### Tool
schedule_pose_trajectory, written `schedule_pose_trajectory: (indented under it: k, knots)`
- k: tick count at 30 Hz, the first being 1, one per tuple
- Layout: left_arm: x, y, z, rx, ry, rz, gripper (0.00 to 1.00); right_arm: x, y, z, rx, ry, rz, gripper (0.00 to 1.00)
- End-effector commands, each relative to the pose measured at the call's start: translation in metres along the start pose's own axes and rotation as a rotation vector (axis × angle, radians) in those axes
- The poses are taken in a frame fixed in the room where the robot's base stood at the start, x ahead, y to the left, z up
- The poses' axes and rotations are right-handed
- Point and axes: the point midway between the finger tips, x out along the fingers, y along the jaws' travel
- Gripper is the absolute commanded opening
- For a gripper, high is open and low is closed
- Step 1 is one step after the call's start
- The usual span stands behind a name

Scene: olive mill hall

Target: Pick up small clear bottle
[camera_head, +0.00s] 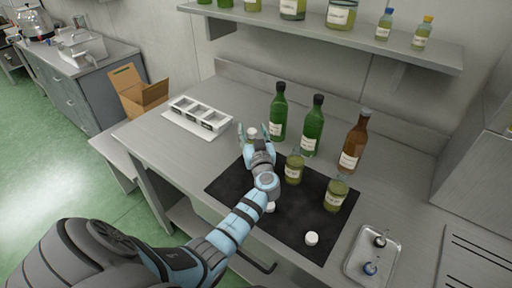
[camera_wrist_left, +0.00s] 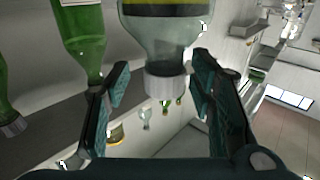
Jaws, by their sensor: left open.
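The small clear bottle (camera_head: 252,134) stands on the grey counter at the back edge of the dark mat, partly hidden by my left gripper (camera_head: 253,140). In the left wrist view, which looks upside down, the clear bottle (camera_wrist_left: 168,45) shows a white cap and a yellow-green band. There my left gripper (camera_wrist_left: 160,82) is open, with one finger on each side of the bottle's cap and neck. I see a gap on the left side; whether the right finger touches is hard to tell. My right gripper is not in view.
Two green bottles (camera_head: 312,128) and a brown bottle (camera_head: 355,142) stand to the right. Olive jars (camera_head: 336,197) and a white lid (camera_head: 312,239) are on the dark mat (camera_head: 285,222). A white sectioned tray (camera_head: 176,119) lies left. A metal tray (camera_head: 359,266) is front right.

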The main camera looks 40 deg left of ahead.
Motion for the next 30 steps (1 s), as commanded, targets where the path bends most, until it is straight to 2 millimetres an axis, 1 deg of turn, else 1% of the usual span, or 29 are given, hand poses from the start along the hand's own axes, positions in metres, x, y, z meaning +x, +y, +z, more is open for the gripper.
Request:
schedule_pose_trajectory:
  k: [4,5,6,14,27,30]
  knots:
    - [0.0008,-0.0043,0.0011,0.0,-0.001,-0.006,0.5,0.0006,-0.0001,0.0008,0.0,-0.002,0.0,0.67]
    - [0.0008,-0.0051,0.0012,0.001,-0.001,-0.007,0.48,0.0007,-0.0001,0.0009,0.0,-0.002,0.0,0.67]
    - [0.0009,-0.0059,0.0013,0.001,-0.001,-0.009,0.42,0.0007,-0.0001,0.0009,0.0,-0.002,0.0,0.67]
    - [0.0007,-0.0058,0.0013,0.001,-0.001,-0.009,0.0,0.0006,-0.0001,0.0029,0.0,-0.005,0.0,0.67]
    - [0.0001,-0.0024,0.0004,-0.001,0.0,-0.003,0.0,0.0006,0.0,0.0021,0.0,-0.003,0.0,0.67]
    - [0.0002,-0.0024,-0.0036,-0.002,0.0,-0.004,0.0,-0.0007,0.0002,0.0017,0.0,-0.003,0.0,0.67]
